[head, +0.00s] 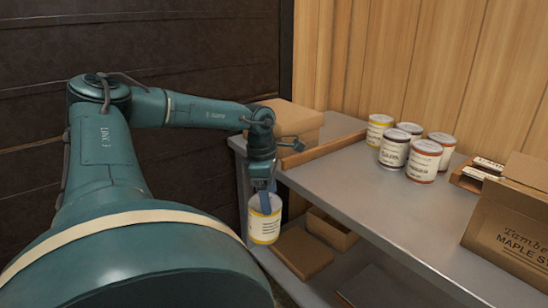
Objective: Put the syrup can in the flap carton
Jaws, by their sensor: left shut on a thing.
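My left gripper (265,196) points down and is shut on a syrup can (265,224), a cream-labelled can with yellow bands. The can hangs upright in the air at the left end of the metal table, in front of its edge. The fingers hide part of its top. A brown cardboard carton (508,238) printed with maple syrup lettering stands at the right edge of the head view, with a raised flap. It is cut off by the frame and its inside is hidden. My right gripper is not in view.
Several labelled cans (424,160) stand at the back of the metal table (350,185). A closed cardboard box (288,120) and a wooden strip (322,149) are at its left end. Cardboard boxes (331,230) lie on the lower shelf. The middle tabletop is clear.

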